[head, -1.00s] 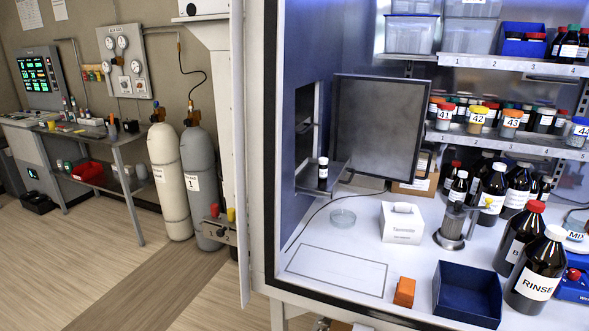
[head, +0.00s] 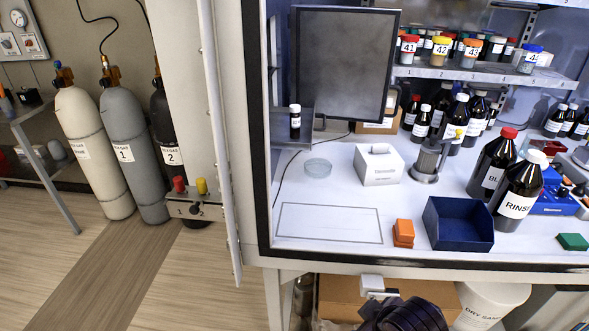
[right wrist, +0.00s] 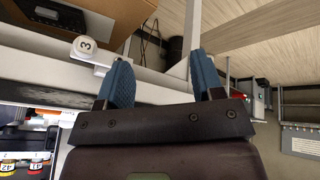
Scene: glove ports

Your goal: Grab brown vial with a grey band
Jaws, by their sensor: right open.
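A small dark vial (head: 295,124) with a white cap and a pale label stands upright on a small side shelf at the left of the cabinet in the head view. It is too small to tell whether it is brown or has a grey band. My right gripper (right wrist: 159,57) is open and empty in the right wrist view, its two blue fingers apart. It is outside and below the cabinet, away from the vial. A dark part of my arm (head: 405,315) shows at the bottom of the head view. My left gripper is not in view.
A dark panel (head: 345,65) stands behind the side shelf. On the worktop are a petri dish (head: 318,168), a white tissue box (head: 379,165), orange blocks (head: 403,233), a blue bin (head: 458,224) and large brown bottles (head: 517,196). The outlined area (head: 328,222) is clear.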

